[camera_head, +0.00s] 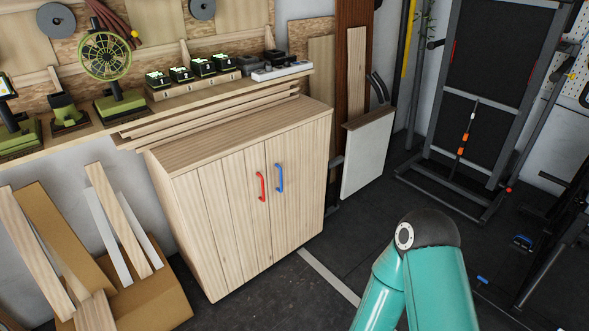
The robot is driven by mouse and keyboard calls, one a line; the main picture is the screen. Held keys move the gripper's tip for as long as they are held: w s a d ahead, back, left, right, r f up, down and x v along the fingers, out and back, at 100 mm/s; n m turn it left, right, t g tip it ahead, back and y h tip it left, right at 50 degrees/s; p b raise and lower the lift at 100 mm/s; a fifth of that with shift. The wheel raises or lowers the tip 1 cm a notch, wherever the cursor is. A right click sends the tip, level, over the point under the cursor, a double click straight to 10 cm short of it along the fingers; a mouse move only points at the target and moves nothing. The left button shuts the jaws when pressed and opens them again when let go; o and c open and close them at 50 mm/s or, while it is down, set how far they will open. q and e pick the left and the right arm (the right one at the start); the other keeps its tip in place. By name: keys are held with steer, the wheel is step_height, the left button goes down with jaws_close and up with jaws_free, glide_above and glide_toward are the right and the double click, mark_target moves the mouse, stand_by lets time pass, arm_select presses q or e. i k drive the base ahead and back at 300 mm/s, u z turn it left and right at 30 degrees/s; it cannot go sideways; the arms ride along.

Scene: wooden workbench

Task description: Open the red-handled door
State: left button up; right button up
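A pale wooden cabinet (200,158) stands against the left wall, with two closed doors on its front. The left door (222,220) carries a red handle (261,187) near the middle seam. The right door (303,200) carries a blue handle (279,178) just across the seam. Both handles are upright and nothing touches them. A teal arm link of mine with a dark joint shows at the bottom right, apart from the cabinet. Neither of my grippers is in view.
Wooden planks (120,220) and a brown cardboard box (160,305) stand left of the cabinet. A shelf (130,118) with a green fan (105,60) and batteries runs above. A white board (367,155) leans right of it. The dark floor (270,295) before the doors is clear.

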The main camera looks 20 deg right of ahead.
mark_target(223, 202)
steer(key=z, duration=0.1)
steer(key=i, duration=1.1)
steer(key=u, duration=0.15)
